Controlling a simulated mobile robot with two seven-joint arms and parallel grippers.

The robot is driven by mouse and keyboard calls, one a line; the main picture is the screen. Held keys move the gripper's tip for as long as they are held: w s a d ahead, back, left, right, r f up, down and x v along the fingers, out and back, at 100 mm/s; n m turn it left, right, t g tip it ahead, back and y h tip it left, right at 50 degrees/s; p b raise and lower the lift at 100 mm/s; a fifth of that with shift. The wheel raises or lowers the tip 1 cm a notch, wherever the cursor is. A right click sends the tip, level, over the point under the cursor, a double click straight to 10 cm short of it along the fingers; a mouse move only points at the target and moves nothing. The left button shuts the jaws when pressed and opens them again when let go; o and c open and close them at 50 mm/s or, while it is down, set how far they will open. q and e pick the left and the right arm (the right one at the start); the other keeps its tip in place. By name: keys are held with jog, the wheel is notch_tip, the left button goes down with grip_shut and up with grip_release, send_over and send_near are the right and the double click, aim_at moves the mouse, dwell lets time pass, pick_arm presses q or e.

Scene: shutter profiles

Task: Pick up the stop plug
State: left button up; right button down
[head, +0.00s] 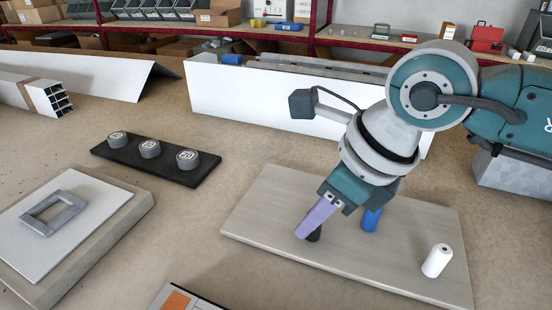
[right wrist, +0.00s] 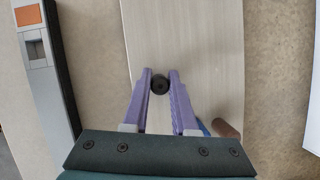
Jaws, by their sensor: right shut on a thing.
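A black plug (head: 314,235), a small upright cylinder, stands at the pale wooden board (head: 270,200). My right gripper (head: 308,230) comes down over it with purple fingers, one on each side. In the right wrist view the black plug's round top (right wrist: 160,85) sits between the two fingertips, and the gripper is shut on it. The fingers partly hide the plug in the head view, and I cannot tell whether it touches the board. A blue plug (head: 371,219) stands just right of the gripper, and a white plug (head: 437,261) is farther right. My left gripper is out of view.
A black strip (head: 135,165) with several numbered grey knobs lies left of the board. A grey frame (head: 54,213) rests on a white plate at far left. A long white profile (head: 270,100) stands behind the board. Bare tabletop separates the strip and board.

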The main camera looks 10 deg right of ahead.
notch_tip(320, 180, up, 20)
jog(key=shift+p, duration=0.3)
dwell(0.3)
